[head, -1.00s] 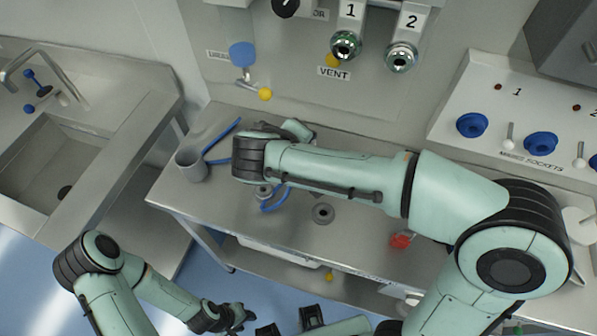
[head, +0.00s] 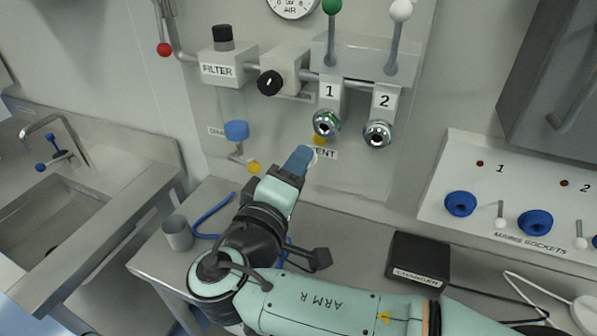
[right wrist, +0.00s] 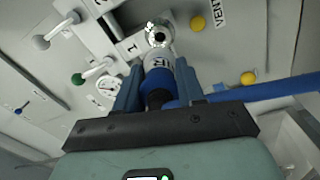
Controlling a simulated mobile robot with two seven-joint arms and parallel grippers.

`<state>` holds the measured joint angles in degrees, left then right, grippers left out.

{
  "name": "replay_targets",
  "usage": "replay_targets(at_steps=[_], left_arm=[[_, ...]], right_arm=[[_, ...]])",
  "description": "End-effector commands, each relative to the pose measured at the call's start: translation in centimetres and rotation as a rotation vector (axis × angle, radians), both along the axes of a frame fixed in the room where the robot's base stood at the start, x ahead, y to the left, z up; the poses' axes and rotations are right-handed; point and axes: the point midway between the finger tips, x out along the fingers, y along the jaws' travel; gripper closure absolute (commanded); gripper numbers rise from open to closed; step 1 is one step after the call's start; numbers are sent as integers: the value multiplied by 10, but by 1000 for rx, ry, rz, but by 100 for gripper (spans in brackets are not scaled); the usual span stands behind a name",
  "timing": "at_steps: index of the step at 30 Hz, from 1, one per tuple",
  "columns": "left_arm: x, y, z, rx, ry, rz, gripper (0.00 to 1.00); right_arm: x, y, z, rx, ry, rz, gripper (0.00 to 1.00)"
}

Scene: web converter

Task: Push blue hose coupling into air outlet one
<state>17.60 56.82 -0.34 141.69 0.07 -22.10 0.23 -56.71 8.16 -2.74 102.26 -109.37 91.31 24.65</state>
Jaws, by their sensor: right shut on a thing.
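Air outlet one (head: 326,123) is a chrome socket under the plate marked 1 on the wall panel; it also shows in the right wrist view (right wrist: 158,34). My right gripper (head: 303,160) is shut on the blue hose coupling (right wrist: 160,84). The coupling's pale sleeve points toward the outlet. In the head view the fingers hide most of the coupling, and its tip shows below and left of the outlet, apart from it. The blue hose (right wrist: 255,93) runs off to the right in the wrist view. My left gripper is not in view.
Outlet two (head: 377,134) is just right of outlet one. A yellow knob (head: 320,140) and the vent label are just below the outlets. A grey cup (head: 177,233) and a black box (head: 418,262) stand on the bench. Blue mains sockets (head: 460,204) are at the right.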

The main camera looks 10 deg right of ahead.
Motion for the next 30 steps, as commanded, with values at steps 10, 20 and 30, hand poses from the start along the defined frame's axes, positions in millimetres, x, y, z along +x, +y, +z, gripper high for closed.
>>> replay_targets(at_steps=[10,20,30], left_arm=[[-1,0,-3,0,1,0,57],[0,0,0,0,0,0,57],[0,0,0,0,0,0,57]], right_arm=[[12,-8,0,9,-5,-2,100],[37,-25,0,8,-5,-1,100],[46,-31,0,8,-4,1,100]])
